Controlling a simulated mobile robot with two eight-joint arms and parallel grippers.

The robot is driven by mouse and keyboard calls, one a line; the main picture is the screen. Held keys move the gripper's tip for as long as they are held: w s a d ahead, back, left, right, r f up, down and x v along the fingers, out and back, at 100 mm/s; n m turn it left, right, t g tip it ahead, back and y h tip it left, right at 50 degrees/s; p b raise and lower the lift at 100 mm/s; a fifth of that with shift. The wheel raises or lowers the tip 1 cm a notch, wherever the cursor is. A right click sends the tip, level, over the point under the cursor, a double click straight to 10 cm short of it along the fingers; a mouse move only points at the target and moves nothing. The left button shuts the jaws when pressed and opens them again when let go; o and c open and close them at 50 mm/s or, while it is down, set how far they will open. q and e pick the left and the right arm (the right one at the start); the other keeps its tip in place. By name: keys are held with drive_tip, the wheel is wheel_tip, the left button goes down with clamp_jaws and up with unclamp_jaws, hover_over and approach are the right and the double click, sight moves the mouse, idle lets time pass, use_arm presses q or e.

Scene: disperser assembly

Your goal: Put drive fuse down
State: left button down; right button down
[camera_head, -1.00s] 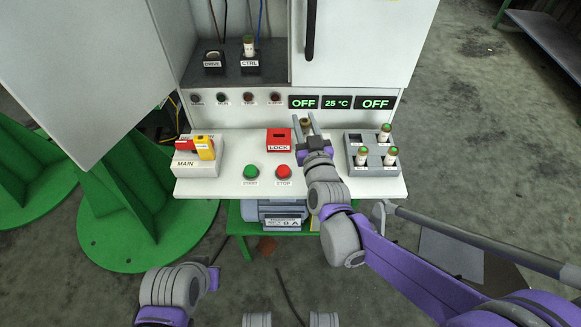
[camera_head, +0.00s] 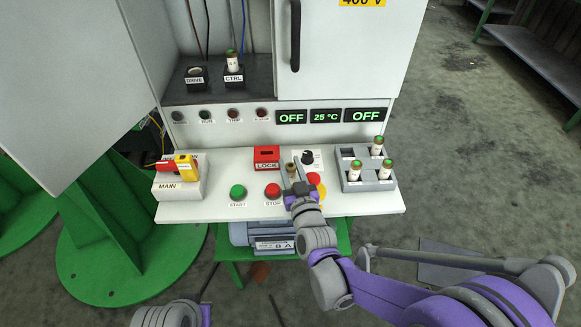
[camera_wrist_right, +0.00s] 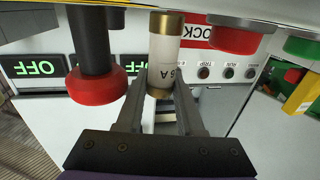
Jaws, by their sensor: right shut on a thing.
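My right gripper (camera_head: 298,188) is shut on a fuse (camera_head: 290,168) above the white shelf, between the red LOCK block and the fuse tray. In the right wrist view the fuse (camera_wrist_right: 165,55) is a pale cylinder with a brass-coloured end cap, between both fingers (camera_wrist_right: 158,105). The black DRIVE holder (camera_head: 196,77) in the cabinet looks empty. The CTRL holder (camera_head: 233,76) beside it bears an upright fuse (camera_head: 232,60). A grey tray (camera_head: 367,186) at the right of the shelf holds three upright, green-topped fuses and shows an empty slot at back left. My left gripper is out of view.
The shelf carries a MAIN switch block (camera_head: 178,190), red LOCK block (camera_head: 266,158), green START button (camera_head: 238,192), red STOP button (camera_head: 272,190) and a black knob (camera_head: 308,157). A red emergency stop (camera_wrist_right: 97,86) is close beside my right fingers. The cabinet door (camera_head: 345,50) stands behind.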

drive_tip(key=shift+f, duration=0.15)
drive_tip(key=c, duration=0.5)
unclamp_jaws()
drive_tip(key=shift+c, duration=0.2)
